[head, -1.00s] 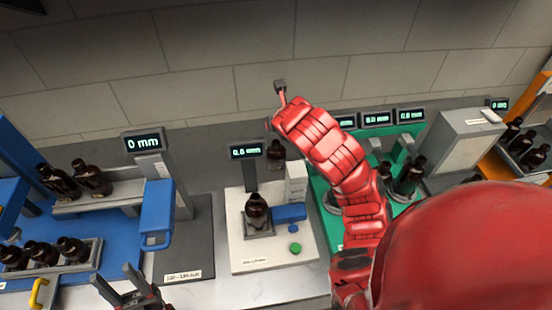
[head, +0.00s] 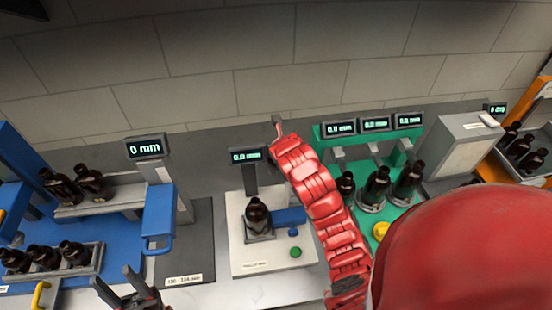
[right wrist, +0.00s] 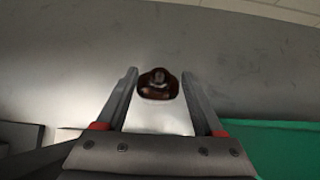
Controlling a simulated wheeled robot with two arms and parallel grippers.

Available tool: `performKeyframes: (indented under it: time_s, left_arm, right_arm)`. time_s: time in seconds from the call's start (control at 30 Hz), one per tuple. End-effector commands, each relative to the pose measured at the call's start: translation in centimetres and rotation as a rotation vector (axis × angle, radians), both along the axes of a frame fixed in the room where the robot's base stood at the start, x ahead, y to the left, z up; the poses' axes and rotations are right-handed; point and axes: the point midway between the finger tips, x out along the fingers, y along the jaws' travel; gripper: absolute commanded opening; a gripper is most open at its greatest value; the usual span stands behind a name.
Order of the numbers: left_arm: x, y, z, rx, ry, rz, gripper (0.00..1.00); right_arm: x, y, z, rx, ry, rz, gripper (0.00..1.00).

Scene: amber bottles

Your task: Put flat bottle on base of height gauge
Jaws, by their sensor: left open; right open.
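A dark amber bottle (right wrist: 158,90), wider than deep from above, stands on the grey surface in the right wrist view. My right gripper (right wrist: 159,73) is open, with the bottle visible between its fingers; I cannot tell how far above it they are. My right arm hides this bottle and the right gripper in the head view. The height gauge (head: 147,148), reading 0 mm, has a blue jaw and a dark grey base (head: 196,240) that is bare in front. My left gripper (head: 113,275) is open and empty near the gauge base's front left.
A white station (head: 265,262) holds a bottle on its plate. A green station (head: 330,160) with several displays holds bottles at right. Bottles stand on a grey shelf (head: 105,203) and in a front rack (head: 85,262) at left. A grey box (head: 455,145) stands farther right.

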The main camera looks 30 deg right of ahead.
Motion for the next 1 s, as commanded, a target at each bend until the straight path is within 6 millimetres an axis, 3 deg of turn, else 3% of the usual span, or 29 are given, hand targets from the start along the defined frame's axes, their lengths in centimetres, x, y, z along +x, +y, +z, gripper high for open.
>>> performKeyframes:
  time_s: [0.43, 0.83, 1.0]
  left_arm:
    - [0.0, 0.0, 0.72, 0.0, 0.0, 0.0, 0.5]
    - [0.0, 0.0, 0.72, 0.0, 0.0, 0.0, 0.5]
    - [0.0, -0.01, 0.72, 0.0, 0.0, 0.0, 0.5]
  right_arm:
    - [1.15, -0.28, -1.18, 0.0, -0.001, 0.001, 0.69]
    - [1.13, -0.29, -1.17, 0.0, -0.001, 0.001, 0.0]
    - [1.12, -0.28, -1.18, 0.0, -0.001, 0.001, 0.0]
